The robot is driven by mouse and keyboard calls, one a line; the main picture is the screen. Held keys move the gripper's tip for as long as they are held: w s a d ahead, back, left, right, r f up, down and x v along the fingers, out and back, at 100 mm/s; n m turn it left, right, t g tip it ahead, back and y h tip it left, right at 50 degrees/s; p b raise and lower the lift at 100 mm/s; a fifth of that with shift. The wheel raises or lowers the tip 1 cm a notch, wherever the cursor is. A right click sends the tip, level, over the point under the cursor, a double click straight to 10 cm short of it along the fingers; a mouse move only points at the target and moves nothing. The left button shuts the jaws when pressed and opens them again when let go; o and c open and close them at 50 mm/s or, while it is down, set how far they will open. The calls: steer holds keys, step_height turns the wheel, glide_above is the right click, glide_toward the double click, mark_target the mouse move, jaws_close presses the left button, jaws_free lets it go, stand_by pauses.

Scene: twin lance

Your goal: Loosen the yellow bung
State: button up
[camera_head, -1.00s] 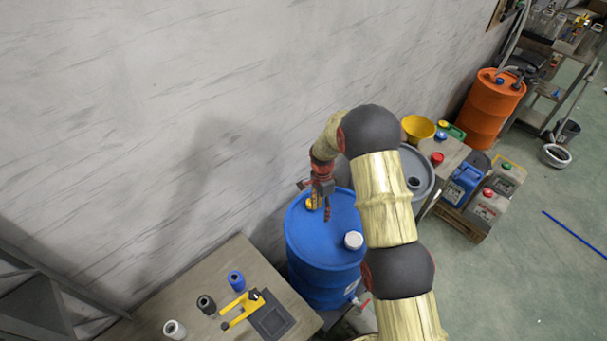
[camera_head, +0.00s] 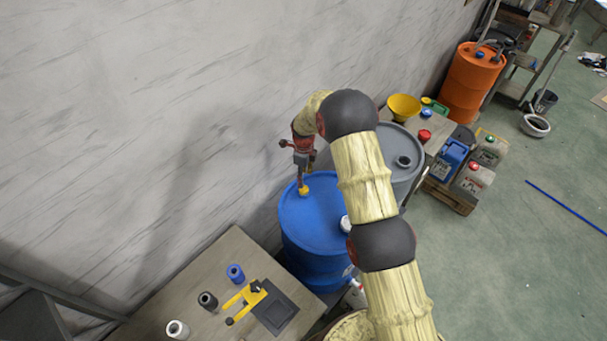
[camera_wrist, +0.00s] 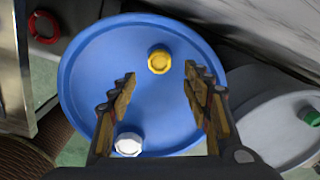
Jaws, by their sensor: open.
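The yellow bung (camera_head: 304,190) sits on the top of the blue drum (camera_head: 315,222), near the rim on the wall side. In the wrist view the yellow bung (camera_wrist: 159,60) lies just beyond my open fingers, between their lines. My gripper (camera_head: 303,178) is above the bung in the head view, pointing down, and partly covers it. In the wrist view my gripper (camera_wrist: 158,80) is open and empty, with a finger on each side. A white cap (camera_wrist: 128,144) on the same drum shows near the left finger; my arm partly hides it in the head view.
A grey drum (camera_head: 402,152) stands right of the blue one. A wooden table (camera_head: 190,277) at lower left bears a yellow-handled tool (camera_head: 245,298) and several small cylinders. The wall is close behind the drum. Jerrycans and an orange drum (camera_head: 472,80) stand at right.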

mark_target(304, 188)
step_height(304, 188, down, 8)
steer(key=b, duration=0.4)
steer(key=shift+f+b, duration=0.15)
steer(key=shift+b, duration=0.15)
steer(key=c, duration=0.3)
jaws_close()
steer(key=shift+n+b, duration=0.55)
steer(key=shift+n, duration=0.25)
steer(key=n+b, duration=0.1)
steer(key=n, duration=0.2)
steer(key=shift+n+b, duration=0.4)
steer(key=n+b, duration=0.2)
steer(key=n, duration=0.4)
steer(key=shift+c, duration=1)
jaws_free()
steer(key=shift+n+b, duration=0.3)
steer(key=shift+n, duration=0.3)
steer(key=o, duration=0.4)
